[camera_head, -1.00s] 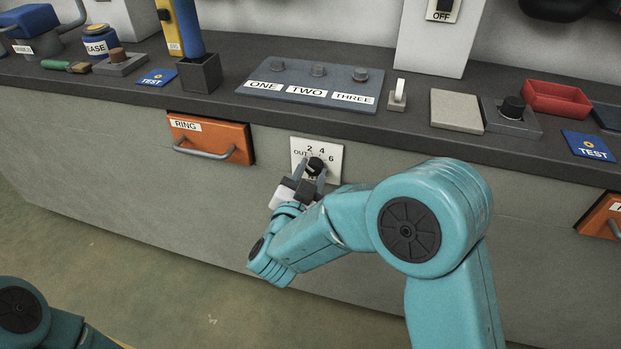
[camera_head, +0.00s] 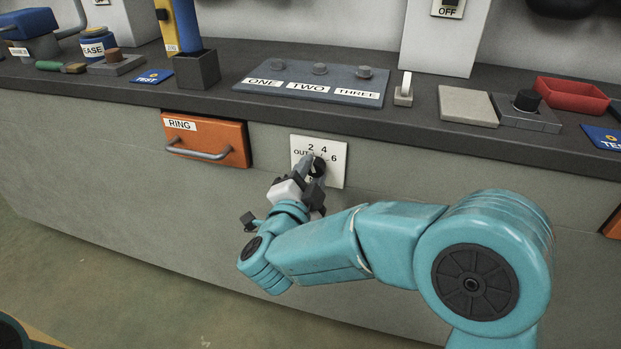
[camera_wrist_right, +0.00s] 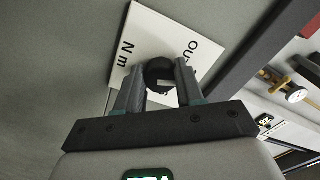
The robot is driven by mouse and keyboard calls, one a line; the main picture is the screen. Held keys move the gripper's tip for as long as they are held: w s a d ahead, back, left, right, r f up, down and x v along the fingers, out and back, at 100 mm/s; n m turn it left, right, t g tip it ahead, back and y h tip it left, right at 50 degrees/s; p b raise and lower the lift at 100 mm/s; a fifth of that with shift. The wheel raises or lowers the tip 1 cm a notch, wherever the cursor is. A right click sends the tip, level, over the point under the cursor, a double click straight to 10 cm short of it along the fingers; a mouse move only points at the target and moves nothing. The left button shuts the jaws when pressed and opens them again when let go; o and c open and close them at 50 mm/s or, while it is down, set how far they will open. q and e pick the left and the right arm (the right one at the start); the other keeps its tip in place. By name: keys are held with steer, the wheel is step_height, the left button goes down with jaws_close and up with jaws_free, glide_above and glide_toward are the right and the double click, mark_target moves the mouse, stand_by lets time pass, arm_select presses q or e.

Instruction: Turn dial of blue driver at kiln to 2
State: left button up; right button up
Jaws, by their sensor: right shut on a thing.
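A black dial (camera_head: 319,166) sits on a white plate (camera_head: 337,175) on the front of the bench. The plate reads OUT, 2, 4 and 6. My right gripper (camera_head: 312,171) reaches it from below left and is shut on the dial. In the right wrist view, the dial (camera_wrist_right: 157,71) is between the two fingers, and the plate (camera_wrist_right: 148,38) shows OUT and N m. A light mark shows on the dial, but I cannot tell which number it points to. A blue upright shaft (camera_head: 186,27) stands in a dark holder (camera_head: 197,70). My left gripper is out of view.
An orange drawer (camera_head: 235,140) labelled RING, with a handle, is left of the plate. Above, the bench top holds a blue panel (camera_head: 245,89) with ONE, TWO, THREE knobs, a white switch (camera_head: 404,90) and a red tray (camera_head: 572,93). The floor in front is clear.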

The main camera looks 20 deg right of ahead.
stand_by(0.3)
steer(key=o, duration=1)
steer(key=shift+o, duration=0.2)
